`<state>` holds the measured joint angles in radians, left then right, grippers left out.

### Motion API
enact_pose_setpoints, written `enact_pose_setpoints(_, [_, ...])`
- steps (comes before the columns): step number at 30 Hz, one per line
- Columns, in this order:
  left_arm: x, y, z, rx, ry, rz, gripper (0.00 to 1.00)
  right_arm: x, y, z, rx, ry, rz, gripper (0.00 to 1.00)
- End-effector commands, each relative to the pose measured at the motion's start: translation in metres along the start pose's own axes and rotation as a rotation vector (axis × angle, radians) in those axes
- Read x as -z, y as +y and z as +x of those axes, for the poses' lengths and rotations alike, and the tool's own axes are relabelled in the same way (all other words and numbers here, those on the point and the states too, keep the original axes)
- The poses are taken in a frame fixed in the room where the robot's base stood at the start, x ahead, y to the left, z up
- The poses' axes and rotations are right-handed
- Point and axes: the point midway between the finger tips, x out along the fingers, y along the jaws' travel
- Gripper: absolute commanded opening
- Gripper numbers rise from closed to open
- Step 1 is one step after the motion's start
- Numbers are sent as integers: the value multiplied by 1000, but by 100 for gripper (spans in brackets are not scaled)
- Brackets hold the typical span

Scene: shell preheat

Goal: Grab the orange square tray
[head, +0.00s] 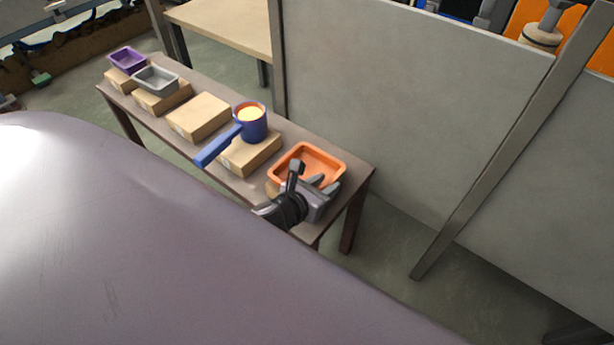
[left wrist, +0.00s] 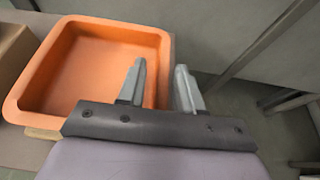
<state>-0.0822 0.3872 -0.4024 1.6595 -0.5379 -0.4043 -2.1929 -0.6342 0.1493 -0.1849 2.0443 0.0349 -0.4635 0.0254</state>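The orange square tray (head: 308,151) sits on a cardboard box at the right end of the narrow brown table. It is empty. In the left wrist view the tray (left wrist: 92,70) fills the left half. My left gripper (head: 316,178) is at the tray's near right side, and its fingers are apart. In the left wrist view the gripper (left wrist: 160,67) has one finger over the tray's inside and the other beyond its right wall. The right rim lies in the gap between them; I cannot tell if either finger touches it. My right gripper is not in view.
A blue long-handled pot (head: 254,126) stands on a box left of the tray. Further left are a bare box (head: 199,117), a grey tray (head: 155,79) and a purple tray (head: 126,60). A grey panel (head: 390,90) stands behind the table (head: 364,176).

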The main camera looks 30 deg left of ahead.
Motion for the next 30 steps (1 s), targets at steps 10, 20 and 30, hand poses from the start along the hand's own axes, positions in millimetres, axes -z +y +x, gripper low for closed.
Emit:
enact_pose_setpoints(10, [0, 0, 3, 1, 0, 0, 16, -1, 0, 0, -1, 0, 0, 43])
enact_pose_setpoints(20, [-1, 0, 3, 1, -3, 1, 0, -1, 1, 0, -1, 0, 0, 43])
enact_pose_setpoints(30, [-25, 0, -6, 2, -5, 3, 0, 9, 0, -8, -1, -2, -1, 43])
